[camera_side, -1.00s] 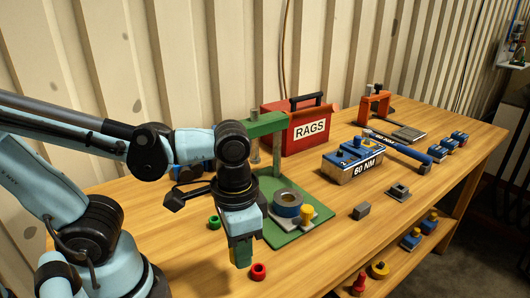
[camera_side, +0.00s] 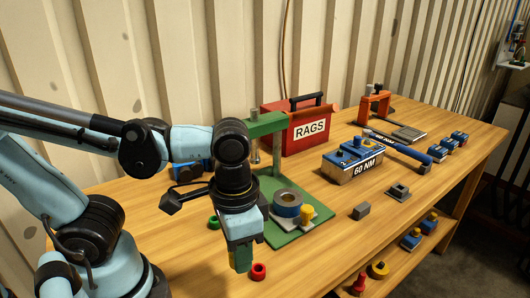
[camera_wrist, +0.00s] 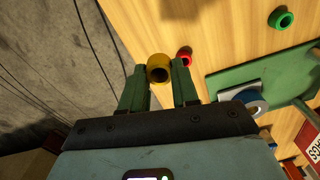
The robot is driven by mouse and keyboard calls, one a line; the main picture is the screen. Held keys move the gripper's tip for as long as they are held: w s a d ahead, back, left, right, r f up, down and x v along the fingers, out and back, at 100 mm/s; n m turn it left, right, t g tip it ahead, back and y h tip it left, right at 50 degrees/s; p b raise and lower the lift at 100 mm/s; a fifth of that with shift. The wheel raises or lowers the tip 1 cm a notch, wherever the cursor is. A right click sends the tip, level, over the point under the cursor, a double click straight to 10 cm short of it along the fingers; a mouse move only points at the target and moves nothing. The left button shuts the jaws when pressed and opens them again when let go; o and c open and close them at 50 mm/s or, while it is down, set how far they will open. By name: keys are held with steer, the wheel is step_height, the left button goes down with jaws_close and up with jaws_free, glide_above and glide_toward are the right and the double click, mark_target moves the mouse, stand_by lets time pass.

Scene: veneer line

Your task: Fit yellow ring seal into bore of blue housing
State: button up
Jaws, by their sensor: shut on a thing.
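The yellow ring seal (camera_wrist: 159,68) sits between the green fingertips of my gripper (camera_wrist: 160,82) in the wrist view, its hole showing. My gripper (camera_side: 241,258) is shut on it; in the side view the fingers hide the ring. The fingers point down near the bench's front edge, left of the blue housing. The blue housing (camera_side: 288,211) stands upright on the green press plate, with a grey top ring around its dark bore. It shows partly in the wrist view (camera_wrist: 253,104), right of my fingers.
A red ring (camera_side: 258,271) and a green ring (camera_side: 214,222) lie near my gripper. The green press arm (camera_side: 266,125) overhangs the plate. A red RAGS box (camera_side: 301,130) stands behind.

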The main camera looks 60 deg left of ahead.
steer(key=w+a+r+n, duration=0.1)
steer(key=w+a+r, duration=0.2)
steer(key=w+a, duration=0.3)
steer(key=w+a+r+n, duration=0.2)
steer(key=w+a+r, duration=0.2)
steer(key=w, duration=0.4)
steer(key=s+d+f+m, duration=0.1)
steer(key=s+d+f, duration=0.1)
steer(key=s+d, duration=0.1)
steer(key=s+d+f+m, duration=0.1)
steer(key=s+d+f, duration=0.1)
steer(key=s, duration=0.3)
steer(key=s+d+f, duration=0.2)
steer(key=s+d, duration=0.2)
steer(key=s, duration=0.1)
steer(key=shift+s+d+f+m, duration=0.1)
steer(key=shift+d+f+m, duration=0.15)
steer(key=shift+d+m, duration=0.15)
steer(key=shift+s+d+f, duration=0.1)
steer(key=shift+s+f, duration=0.2)
steer(key=shift+s, duration=0.1)
steer(key=w+a+f, duration=0.2)
steer(key=a, duration=0.1)
steer(key=w+a+f, duration=0.2)
steer(key=a, duration=0.1)
steer(key=w+a+f, duration=0.2)
steer(key=a+f, duration=0.1)
steer(key=a, duration=0.1)
steer(key=shift+f, duration=1.75)
